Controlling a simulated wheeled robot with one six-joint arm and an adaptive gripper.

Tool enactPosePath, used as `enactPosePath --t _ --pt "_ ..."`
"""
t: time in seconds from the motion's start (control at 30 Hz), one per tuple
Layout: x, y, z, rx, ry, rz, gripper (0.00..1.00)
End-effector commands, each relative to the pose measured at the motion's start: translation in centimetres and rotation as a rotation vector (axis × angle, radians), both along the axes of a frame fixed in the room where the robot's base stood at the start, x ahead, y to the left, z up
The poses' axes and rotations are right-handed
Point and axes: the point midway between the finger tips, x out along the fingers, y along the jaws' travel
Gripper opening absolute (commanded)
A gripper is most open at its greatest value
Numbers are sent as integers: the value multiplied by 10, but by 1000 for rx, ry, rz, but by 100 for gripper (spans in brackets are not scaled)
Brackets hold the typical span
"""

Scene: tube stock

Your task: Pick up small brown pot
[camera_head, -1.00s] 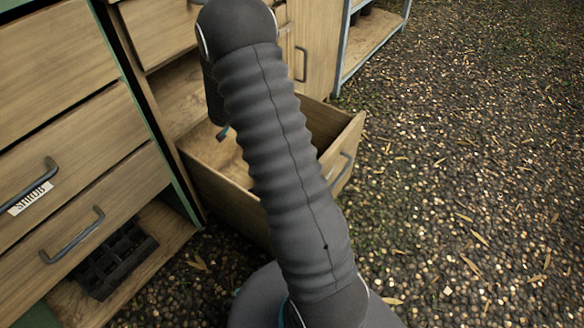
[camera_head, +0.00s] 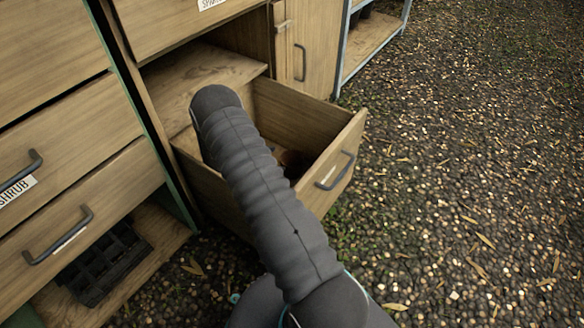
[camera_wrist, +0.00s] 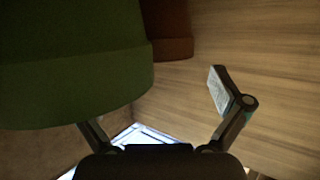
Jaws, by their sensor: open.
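A reddish-brown pot (camera_wrist: 167,32) shows at the top middle of the wrist view, partly hidden behind a large dark green pot (camera_wrist: 75,75). In the head view a dark brown shape (camera_head: 294,160), probably this pot, sits in the open drawer beside my arm. My gripper (camera_wrist: 150,98) is open and empty. Its right finger stands clear over the wood, below and right of the brown pot. Its left fingertip is hidden by the green pot. In the head view my arm hides the gripper.
The open wooden drawer (camera_head: 342,158) surrounds the gripper with its walls. A cabinet with closed drawers (camera_head: 70,125) stands at left, with a black tray (camera_head: 105,262) on its low shelf. A cupboard door (camera_head: 307,50) is behind. Gravel ground at right is free.

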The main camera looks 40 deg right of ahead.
Motion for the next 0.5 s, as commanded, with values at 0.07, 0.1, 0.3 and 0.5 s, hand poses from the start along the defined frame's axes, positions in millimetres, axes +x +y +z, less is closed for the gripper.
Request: enactPosePath --t 0.07,0.1,0.3,0.5 --pt "-2 -5 -2 1 0 0 100" --pt "-3 -8 -3 1 0 -1 100" --pt "-12 -34 -11 1 -1 -1 100" --pt "-15 -46 -16 2 -1 2 100"
